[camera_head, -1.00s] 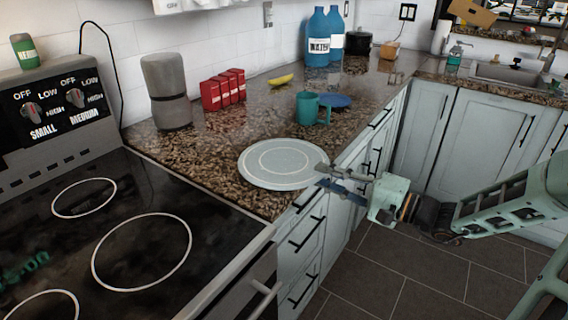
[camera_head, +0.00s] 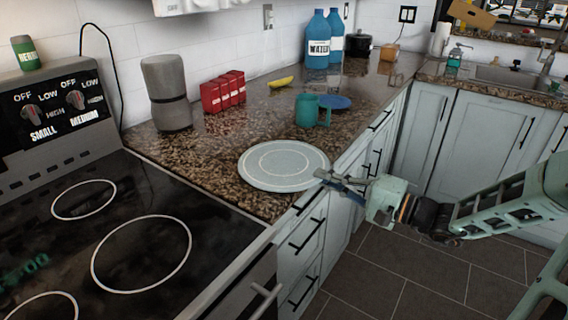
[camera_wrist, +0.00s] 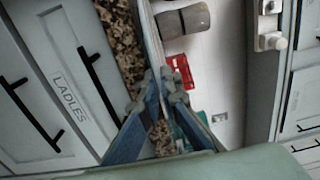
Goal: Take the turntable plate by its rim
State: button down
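The turntable plate (camera_head: 283,165) is a round pale disc with a lighter ring. It lies flat on the granite counter near its front edge. In the wrist view it shows edge-on as a thin pale strip (camera_wrist: 150,38) that runs down to the fingertips. My gripper (camera_head: 323,177) is at the plate's right front rim, and one fingertip covers a little of it. In the wrist view my gripper's (camera_wrist: 162,82) fingers converge with the strip between the tips and look shut on the rim. The contact itself is small and partly hidden.
A teal mug (camera_head: 308,110) and a blue saucer (camera_head: 338,102) stand behind the plate. Red boxes (camera_head: 222,92) and a grey canister (camera_head: 167,92) are farther back. The stove (camera_head: 140,235) is at the left. Cabinet fronts with bar handles are below the counter.

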jog(key=shift+r+p, duration=0.4)
jog(key=shift+r, duration=0.2)
dwell(0.5)
jog(key=shift+r+p, duration=1.8)
jog(key=shift+r, duration=0.55)
